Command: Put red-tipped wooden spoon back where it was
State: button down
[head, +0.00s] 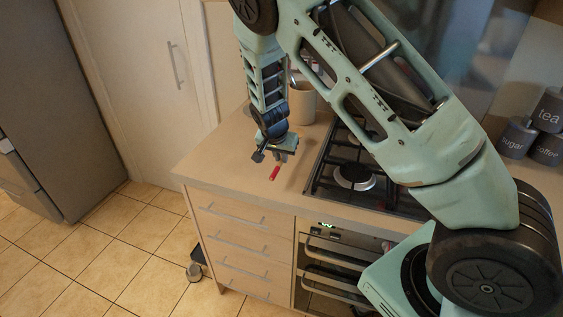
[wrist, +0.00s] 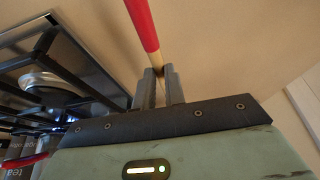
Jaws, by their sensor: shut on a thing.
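My gripper (head: 283,155) is low over the counter, left of the hob. In the wrist view my gripper (wrist: 160,80) has its fingers shut on the red-tipped wooden spoon (wrist: 143,28), with a bit of bare wood just at the fingertips. The spoon's red part runs up out of that frame. In the head view the spoon's red tip (head: 274,173) shows below the gripper, close over the counter; I cannot tell if it touches. The rest of the spoon is hidden by the gripper. A beige utensil pot (head: 302,104) stands behind my gripper, partly hidden by my arm.
The counter (head: 225,165) is clear left of my gripper. A gas hob (head: 355,178) lies to the right, with raised grates. Tea, sugar (head: 516,138) and coffee canisters stand at far right. Drawers (head: 240,240) and an oven are below the counter.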

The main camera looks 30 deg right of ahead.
aim_at(280, 162)
jog(key=shift+f+p, duration=0.3)
jog(key=shift+f, duration=1.35)
jog(key=c, duration=1.5)
grip_release()
